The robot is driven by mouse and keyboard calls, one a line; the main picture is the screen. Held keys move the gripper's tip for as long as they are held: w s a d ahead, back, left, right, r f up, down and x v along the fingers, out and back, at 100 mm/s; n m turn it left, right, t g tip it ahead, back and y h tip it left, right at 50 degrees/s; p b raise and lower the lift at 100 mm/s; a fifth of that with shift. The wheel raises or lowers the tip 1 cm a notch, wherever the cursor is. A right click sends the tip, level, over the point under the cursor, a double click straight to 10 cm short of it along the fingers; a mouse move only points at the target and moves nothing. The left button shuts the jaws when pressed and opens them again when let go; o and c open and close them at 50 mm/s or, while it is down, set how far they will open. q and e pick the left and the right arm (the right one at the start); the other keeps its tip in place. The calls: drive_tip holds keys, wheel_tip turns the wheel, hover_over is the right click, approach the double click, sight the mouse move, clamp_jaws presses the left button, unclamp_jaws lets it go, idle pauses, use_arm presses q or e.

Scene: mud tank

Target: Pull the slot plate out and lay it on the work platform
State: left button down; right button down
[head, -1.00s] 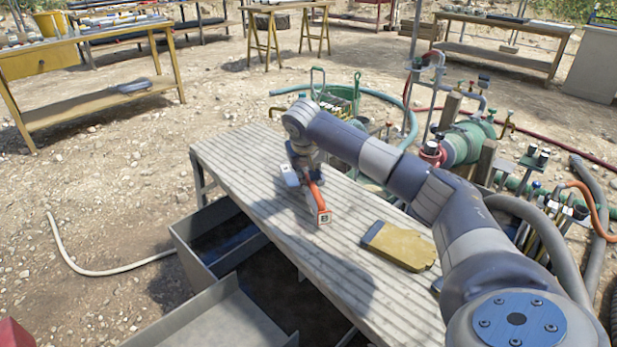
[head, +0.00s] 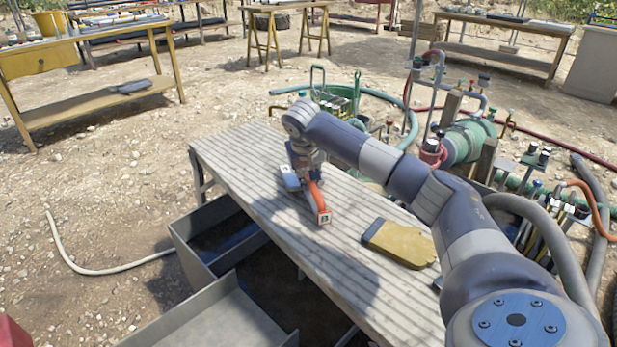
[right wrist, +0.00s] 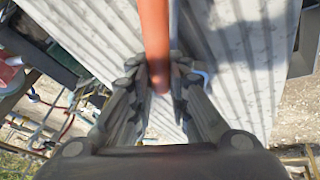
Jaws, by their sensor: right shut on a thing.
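My right gripper (head: 305,178) is low over the work platform (head: 235,152), a long, pale, ribbed bench top. It is shut on an orange bar (head: 318,200) with a square, marked end at the front. In the right wrist view the orange bar (right wrist: 154,40) runs up between the two fingers (right wrist: 160,95). I cannot tell whether it touches the platform. The grey mud tank (head: 190,258), with dark contents, stands below and left of the platform. I cannot clearly make out a slot plate. My left gripper is out of view.
A yellow glove with a dark cuff (head: 403,244) lies on the platform, right of the gripper. Pipes and a green tank (head: 462,146) stand behind the platform. A pale hose (head: 75,262) lies on the ground at left. The platform's far left end is clear.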

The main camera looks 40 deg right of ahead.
drive_tip(key=shift+w+f, duration=0.1)
drive_tip(key=shift+f, duration=0.15)
idle(0.6)
drive_tip(key=c, duration=1.4)
unclamp_jaws()
drive_tip(key=shift+c, duration=0.2)
drive_tip(key=shift+s+f, duration=0.2)
drive_tip(key=shift+f, duration=0.05)
drive_tip(key=v, duration=1.2)
drive_tip(key=shift+r, duration=0.2)
drive_tip(key=shift+f, duration=0.1)
